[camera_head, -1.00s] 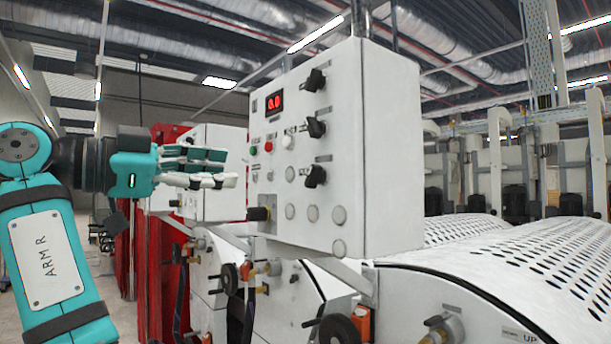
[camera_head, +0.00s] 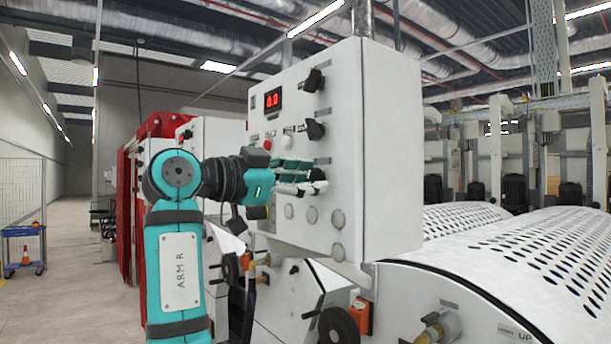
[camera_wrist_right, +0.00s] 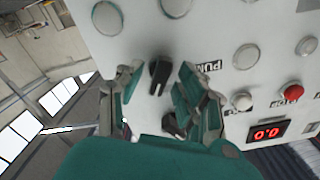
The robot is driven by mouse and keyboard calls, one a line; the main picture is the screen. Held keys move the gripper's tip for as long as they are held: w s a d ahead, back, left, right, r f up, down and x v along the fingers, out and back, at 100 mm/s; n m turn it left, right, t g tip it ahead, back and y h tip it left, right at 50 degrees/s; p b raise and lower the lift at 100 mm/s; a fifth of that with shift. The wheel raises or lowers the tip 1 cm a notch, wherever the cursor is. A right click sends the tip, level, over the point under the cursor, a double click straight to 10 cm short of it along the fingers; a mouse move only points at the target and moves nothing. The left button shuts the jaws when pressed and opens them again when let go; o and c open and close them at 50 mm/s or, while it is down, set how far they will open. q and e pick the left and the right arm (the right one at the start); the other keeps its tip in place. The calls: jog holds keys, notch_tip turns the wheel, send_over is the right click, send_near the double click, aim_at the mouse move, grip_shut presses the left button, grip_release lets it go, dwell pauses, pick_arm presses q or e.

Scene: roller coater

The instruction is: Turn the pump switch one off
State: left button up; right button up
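The white control panel (camera_head: 350,215) carries a column of black rotary switches on its right side. The top switch (camera_head: 314,80) and middle switch (camera_head: 315,130) show in the head view; the lowest is hidden behind my right gripper (camera_head: 318,180). In the right wrist view, a black switch (camera_wrist_right: 158,76) sits between the two sides of the right gripper (camera_wrist_right: 158,80). Its fingers are spread, with visible gaps to the switch. A label starting "PUM" (camera_wrist_right: 208,67) is partly visible beside it. My left gripper is not in view.
The panel has a red display reading 0.0 (camera_head: 273,100), a white button (camera_head: 287,142) and several round grey caps (camera_head: 338,219). Below are valves and a black handwheel (camera_head: 338,328). Perforated white covers (camera_head: 540,255) lie right. The floor at left is open, with a blue cart (camera_head: 23,250).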

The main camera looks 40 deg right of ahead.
grip_shut()
dwell(0.5)
jog(key=n, duration=0.5)
jog(key=shift+n, duration=0.3)
jog(key=n, duration=0.6)
jog(key=shift+r, duration=0.1)
jog(key=shift+n, duration=0.3)
